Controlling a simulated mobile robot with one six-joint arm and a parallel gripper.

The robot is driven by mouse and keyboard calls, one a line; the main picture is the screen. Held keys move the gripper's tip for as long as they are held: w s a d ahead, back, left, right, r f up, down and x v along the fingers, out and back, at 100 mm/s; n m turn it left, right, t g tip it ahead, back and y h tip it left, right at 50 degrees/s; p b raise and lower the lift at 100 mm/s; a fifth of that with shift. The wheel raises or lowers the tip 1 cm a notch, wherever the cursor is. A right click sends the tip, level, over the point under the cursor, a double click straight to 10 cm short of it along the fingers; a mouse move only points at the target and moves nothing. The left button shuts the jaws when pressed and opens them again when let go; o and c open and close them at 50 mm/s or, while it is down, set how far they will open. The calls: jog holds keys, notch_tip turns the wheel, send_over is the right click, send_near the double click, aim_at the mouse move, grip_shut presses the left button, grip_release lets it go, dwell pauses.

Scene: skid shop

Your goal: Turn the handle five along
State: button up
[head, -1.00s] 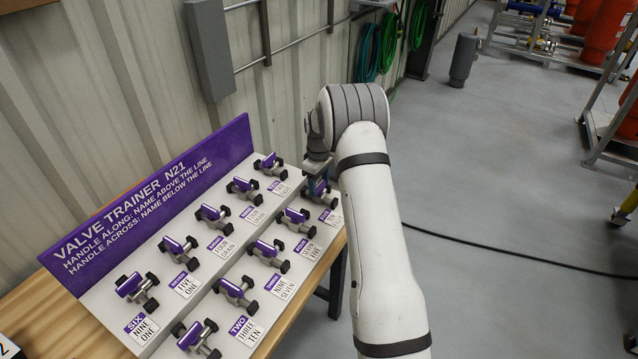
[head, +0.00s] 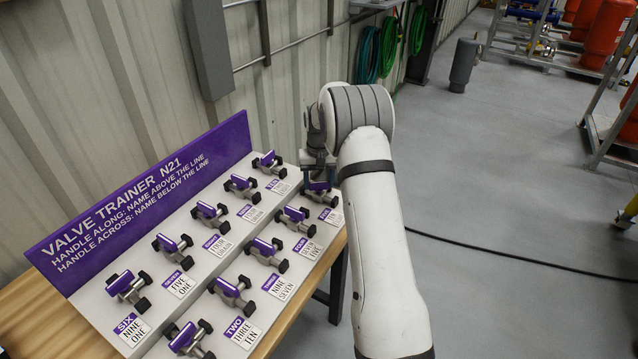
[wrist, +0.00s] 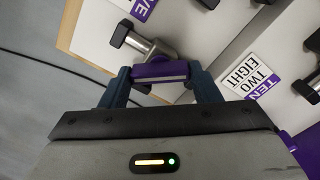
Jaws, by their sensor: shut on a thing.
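The valve trainer board (head: 85,310) fills the left of the head view, with purple-handled valves in two rows. Handle five (head: 318,186) is at the far right of the front row, partly hidden by my gripper. In the wrist view my gripper (wrist: 162,82) is shut on the purple handle five (wrist: 160,70), one dark finger at each end. Its metal pipe (wrist: 150,50) runs diagonally behind the handle, with a black end piece. The handle looks at an angle to the pipe.
Valve ten (head: 268,160) is just behind five; its card (wrist: 250,75) shows in the wrist view. A corrugated wall (head: 140,60) stands behind the board. Grey floor (head: 500,190) lies open to the right.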

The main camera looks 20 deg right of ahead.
aim_at(319, 182)
jog(key=m, duration=0.3)
jog(key=shift+m+b, duration=0.35)
jog(key=shift+m, duration=0.05)
jog(key=shift+m+b, duration=0.3)
jog(key=shift+m, duration=1.6)
jog(key=o, duration=1)
notch_tip(319, 182, up, 8)
jog(key=shift+f+b, duration=0.1)
jog(key=shift+b, duration=0.2)
